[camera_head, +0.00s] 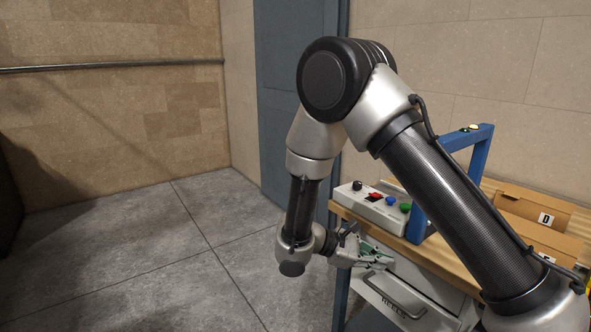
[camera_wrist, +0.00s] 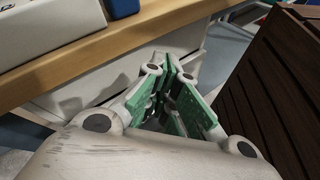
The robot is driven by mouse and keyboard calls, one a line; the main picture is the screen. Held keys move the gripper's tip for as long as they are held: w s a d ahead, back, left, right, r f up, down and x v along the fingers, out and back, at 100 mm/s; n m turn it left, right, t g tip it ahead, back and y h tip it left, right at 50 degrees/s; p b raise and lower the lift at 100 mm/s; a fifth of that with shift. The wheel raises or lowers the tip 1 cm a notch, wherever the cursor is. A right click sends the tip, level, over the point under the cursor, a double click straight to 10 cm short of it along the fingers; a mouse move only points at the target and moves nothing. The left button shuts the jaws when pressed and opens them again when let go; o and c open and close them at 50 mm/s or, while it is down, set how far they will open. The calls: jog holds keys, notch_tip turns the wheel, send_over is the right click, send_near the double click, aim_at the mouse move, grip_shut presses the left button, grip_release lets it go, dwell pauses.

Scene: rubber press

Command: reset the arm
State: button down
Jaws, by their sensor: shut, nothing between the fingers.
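My arm reaches across the head view, bent at the elbow. My gripper (camera_head: 378,258) hangs at the left front of the workbench, below the level of its top. In the wrist view my gripper (camera_wrist: 172,78) has its green-padded fingers together with nothing between them. The wooden bench top (camera_wrist: 90,62) and the pale drawer front below it lie just beyond the fingers. I cannot tell the exact gap between the fingers and the bench.
A control box (camera_head: 370,206) with several coloured buttons stands on the bench beside a blue frame (camera_head: 478,152). Cardboard boxes (camera_head: 535,210), one marked D, are at the right. A dark slatted thing (camera_wrist: 280,80) is close at the right in the wrist view. Open floor (camera_head: 140,260) lies left.

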jog(key=s+d+r+m+g+y, duration=0.1)
jog(key=s+d+r+m+y, duration=0.3)
jog(key=r, duration=0.4)
jog(key=s+d+r+m+g+y, duration=0.1)
jog(key=s+d+r+m+y, duration=0.2)
jog(key=d+r, duration=0.4)
jog(key=s+d+r+m+t+y, duration=0.3)
jog(key=s+r+m+t+y, duration=0.3)
jog(key=s+r, duration=0.3)
jog(key=s+m, duration=0.1)
jog(key=s, duration=0.1)
jog(key=shift+s+d, duration=0.4)
